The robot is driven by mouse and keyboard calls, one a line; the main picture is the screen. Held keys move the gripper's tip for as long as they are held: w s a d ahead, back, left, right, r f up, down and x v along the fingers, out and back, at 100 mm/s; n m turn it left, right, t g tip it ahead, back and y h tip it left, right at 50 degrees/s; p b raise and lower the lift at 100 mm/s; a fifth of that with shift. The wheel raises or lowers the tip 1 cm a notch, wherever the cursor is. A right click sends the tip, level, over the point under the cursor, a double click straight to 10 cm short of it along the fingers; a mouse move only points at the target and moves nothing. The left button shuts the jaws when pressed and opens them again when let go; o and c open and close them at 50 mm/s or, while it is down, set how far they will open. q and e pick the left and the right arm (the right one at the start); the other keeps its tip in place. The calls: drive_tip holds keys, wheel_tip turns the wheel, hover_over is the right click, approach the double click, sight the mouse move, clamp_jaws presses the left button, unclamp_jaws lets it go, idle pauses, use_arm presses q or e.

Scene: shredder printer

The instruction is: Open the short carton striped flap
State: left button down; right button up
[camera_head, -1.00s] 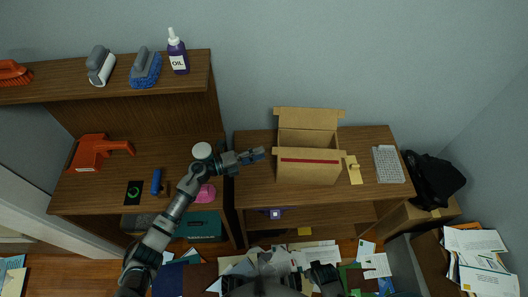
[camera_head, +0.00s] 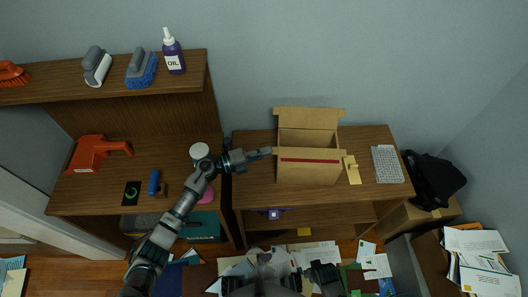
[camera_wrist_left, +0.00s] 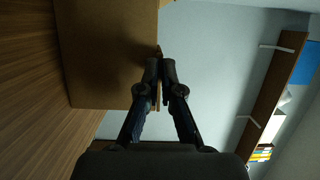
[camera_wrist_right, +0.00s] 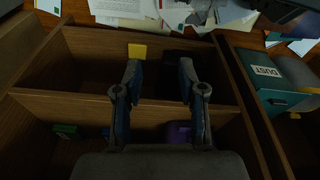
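The brown cardboard carton (camera_head: 307,180) stands on the desk, its top open and its back flap (camera_head: 308,116) raised. Its front striped flap (camera_head: 312,161) carries a red band and leans outward. My left gripper (camera_head: 267,151) is at the left end of this flap. In the left wrist view, my left gripper (camera_wrist_left: 160,68) has its fingertips nearly together, with a thin tan edge between them beside the carton wall (camera_wrist_left: 105,50). My right gripper (camera_wrist_right: 158,80) is open and empty above the desk's lower shelf.
A white keyboard (camera_head: 387,164) and a yellow piece (camera_head: 353,170) lie right of the carton. A white round lid (camera_head: 199,151) and a pink item (camera_head: 207,195) are near my left arm. Papers (camera_head: 375,265) litter the floor. A black bag (camera_head: 433,180) sits at the right.

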wheel_tip(320, 180, up, 11)
drive_tip(key=b, duration=0.4)
use_arm(q)
drive_tip(key=shift+s+r+m+g+h+b, duration=0.2)
drive_tip(key=shift+r+m+h+b, duration=0.4)
drive_tip(key=shift+m, duration=0.65)
drive_tip(key=shift+s+r+m+g+h+b, duration=0.15)
drive_tip(key=shift+r+m+h+b, duration=0.4)
drive_tip(key=shift+m, duration=0.65)
drive_tip(key=shift+s+r+m+g+h+b, duration=0.1)
drive_tip(key=shift+s+r+m+h+b, duration=0.25)
drive_tip(key=shift+m+b, duration=0.65)
use_arm(e)
drive_tip(key=w+a+r+t+y, duration=0.1)
drive_tip(key=w+r+t, duration=0.1)
drive_tip(key=w+t, duration=0.2)
drive_tip(key=w+a+r+t+y, duration=0.1)
drive_tip(key=w+a+t, duration=0.1)
drive_tip(key=w+t, duration=0.2)
drive_tip(key=shift+w+a+r, duration=0.15)
drive_tip(key=shift+w+r, duration=0.25)
drive_tip(key=shift+w, duration=1.4)
use_arm(q)
drive_tip(key=shift+w+m, duration=0.1)
drive_tip(key=shift+m, duration=0.15)
drive_tip(key=c, duration=1.3)
unclamp_jaws()
drive_tip(key=shift+c, duration=0.2)
use_arm(e)
drive_tip(key=shift+f, duration=0.1)
